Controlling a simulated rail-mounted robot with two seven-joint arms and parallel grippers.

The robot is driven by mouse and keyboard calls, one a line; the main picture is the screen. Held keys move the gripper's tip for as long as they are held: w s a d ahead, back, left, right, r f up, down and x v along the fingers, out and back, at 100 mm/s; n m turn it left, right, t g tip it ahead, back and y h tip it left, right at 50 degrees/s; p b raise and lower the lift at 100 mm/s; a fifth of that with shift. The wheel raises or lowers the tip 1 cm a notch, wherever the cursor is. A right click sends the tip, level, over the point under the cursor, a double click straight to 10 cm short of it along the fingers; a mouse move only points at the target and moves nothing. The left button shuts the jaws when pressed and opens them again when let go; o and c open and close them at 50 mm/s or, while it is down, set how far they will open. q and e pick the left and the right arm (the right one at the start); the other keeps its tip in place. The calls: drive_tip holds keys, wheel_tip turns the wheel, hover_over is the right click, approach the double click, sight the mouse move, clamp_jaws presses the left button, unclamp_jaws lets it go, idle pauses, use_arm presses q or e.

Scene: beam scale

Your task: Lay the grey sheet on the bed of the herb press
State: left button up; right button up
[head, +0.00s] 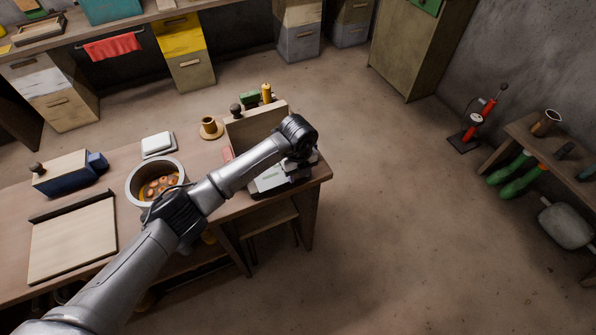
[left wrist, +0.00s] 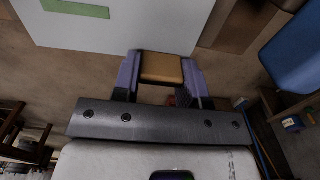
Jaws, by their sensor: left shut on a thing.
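My left gripper (head: 300,163) is over the right end of the wooden table. In the left wrist view its fingers (left wrist: 161,78) are shut on a small tan block-like piece (left wrist: 161,67); what it belongs to is unclear. Just behind the arm stands an upright tan panel (head: 268,118) with a dark knob (head: 236,110) behind it; it looks like the raised lid of the herb press. Its bed is hidden by my arm. I cannot make out the grey sheet with certainty. My right gripper is not in view.
On the table (head: 207,171) are a pot of orange pieces (head: 157,184), a white square block (head: 158,144), a brown cup (head: 209,126), a blue-and-wood box (head: 66,172) and a flat board (head: 72,240) with a dark far edge. Open floor lies to the right.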

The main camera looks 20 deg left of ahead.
use_arm(q)
drive_tip(key=shift+f+b, duration=0.35)
drive_tip(key=shift+f, duration=0.3)
drive_tip(key=o, duration=1.1)
wheel_tip(320, 180, up, 14)
drive_tip(key=shift+f, duration=0.1)
idle(0.5)
